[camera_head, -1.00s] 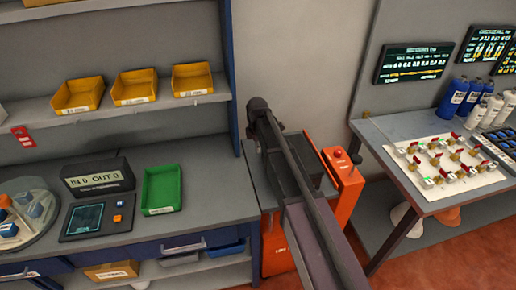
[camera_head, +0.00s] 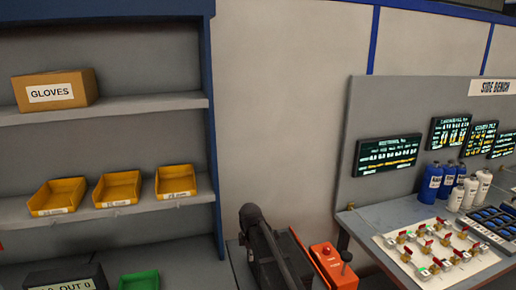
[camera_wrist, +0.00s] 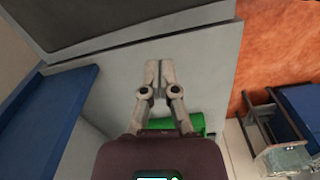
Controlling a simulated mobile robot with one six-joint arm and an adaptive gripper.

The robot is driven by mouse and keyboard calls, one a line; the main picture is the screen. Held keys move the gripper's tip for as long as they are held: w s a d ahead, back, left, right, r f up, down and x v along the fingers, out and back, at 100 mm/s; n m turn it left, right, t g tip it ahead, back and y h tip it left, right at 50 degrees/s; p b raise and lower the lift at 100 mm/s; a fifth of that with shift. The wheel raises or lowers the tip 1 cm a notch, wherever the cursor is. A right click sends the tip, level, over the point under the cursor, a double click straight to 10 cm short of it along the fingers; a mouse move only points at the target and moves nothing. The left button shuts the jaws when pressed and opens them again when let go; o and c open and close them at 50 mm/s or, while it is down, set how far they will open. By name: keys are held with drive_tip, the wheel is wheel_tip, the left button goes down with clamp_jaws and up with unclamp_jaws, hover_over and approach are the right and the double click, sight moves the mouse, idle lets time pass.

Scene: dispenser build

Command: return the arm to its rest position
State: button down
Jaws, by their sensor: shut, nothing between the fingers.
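My gripper (camera_wrist: 160,78) shows in the wrist view with its two fingers together and nothing between them. It hangs over a grey surface, and a green bin (camera_wrist: 190,124) lies partly hidden behind the fingers and the gripper body. In the head view my arm is at the bottom centre, in front of the wall and beside an orange unit; the gripper itself does not show there. The green bin (camera_head: 139,280) is cut off by the lower edge of the head view.
Yellow bins (camera_head: 118,189) and a gloves box (camera_head: 56,89) stand on the left shelves. The orange unit (camera_head: 333,265) is close to my arm. The side bench at right holds a valve board (camera_head: 435,247) and bottles (camera_head: 430,184). A blue panel (camera_wrist: 45,125) shows at left in the wrist view.

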drive_tip(key=s+d+f+m+b, duration=0.2)
drive_tip(key=s+d+m, duration=0.7)
drive_tip(key=s+d, duration=0.1)
drive_tip(key=s+d+f+m+b, duration=0.2)
drive_tip(key=s+d+m, duration=0.8)
drive_tip(key=shift+s+f, duration=0.3)
drive_tip(key=shift+s, duration=0.1)
